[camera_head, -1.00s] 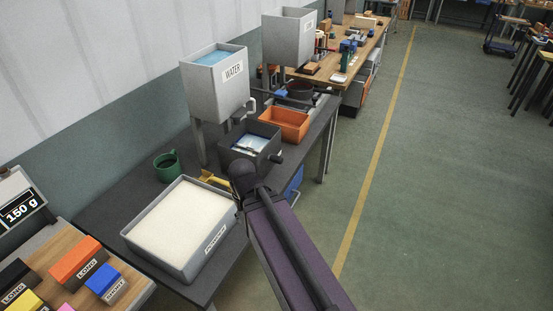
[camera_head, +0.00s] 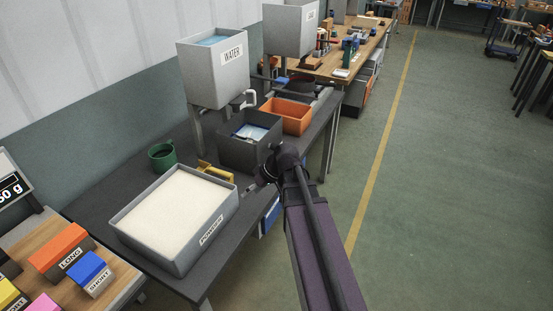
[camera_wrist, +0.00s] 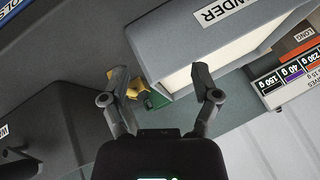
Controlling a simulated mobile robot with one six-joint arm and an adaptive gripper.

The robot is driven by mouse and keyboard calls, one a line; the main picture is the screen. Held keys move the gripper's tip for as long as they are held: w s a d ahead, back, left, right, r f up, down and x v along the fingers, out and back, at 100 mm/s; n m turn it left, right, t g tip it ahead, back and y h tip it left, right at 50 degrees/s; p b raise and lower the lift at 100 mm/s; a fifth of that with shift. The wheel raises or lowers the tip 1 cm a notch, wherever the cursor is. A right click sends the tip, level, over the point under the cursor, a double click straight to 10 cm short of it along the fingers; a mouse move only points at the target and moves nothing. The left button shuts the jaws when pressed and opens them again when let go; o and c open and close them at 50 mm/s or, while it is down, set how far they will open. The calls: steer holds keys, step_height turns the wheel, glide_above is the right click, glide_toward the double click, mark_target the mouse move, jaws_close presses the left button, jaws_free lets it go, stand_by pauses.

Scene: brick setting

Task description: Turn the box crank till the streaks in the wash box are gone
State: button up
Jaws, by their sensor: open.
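The wash box (camera_head: 250,150) is a dark grey open box on the dark bench, below the WATER tank (camera_head: 213,77). Its visible contents look blue with pale patches; I cannot make out streaks clearly. My arm's end stands at the box's front right corner, and I cannot pick out the crank for certain in the head view. My gripper (camera_head: 256,184) is beside the box, low near the bench's front edge. In the wrist view my gripper (camera_wrist: 155,74) is open and empty, its fingers apart. A dark box (camera_wrist: 45,130) shows there at lower left.
An orange bin (camera_head: 288,116) stands behind the wash box. Coloured blocks lie at lower left.

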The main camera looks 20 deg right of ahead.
steer(key=w+d+f+n+t+y+b, duration=0.1)
steer(key=w+d+n+t+y+b, duration=0.1)
steer(key=w+d+t+b, duration=0.3)
steer(key=w+d+f+n+y+b, duration=0.1)
steer(key=d+y+b, duration=0.15)
steer(key=d, duration=0.45)
steer(key=n+t+b, duration=0.2)
steer(key=t+b, duration=0.4)
glide_toward(271, 147)
steer(key=w+d+v, duration=0.1)
steer(key=v, duration=0.5)
steer(key=shift+a+f, duration=0.1)
steer(key=shift+f, duration=0.3)
steer(key=shift+w+a, duration=0.1)
steer(key=shift+w, duration=0.1)
steer(key=shift+x, duration=6.8)
steer(key=shift+c, duration=0.2)
steer(key=shift+a, duration=0.1)
jaws_close()
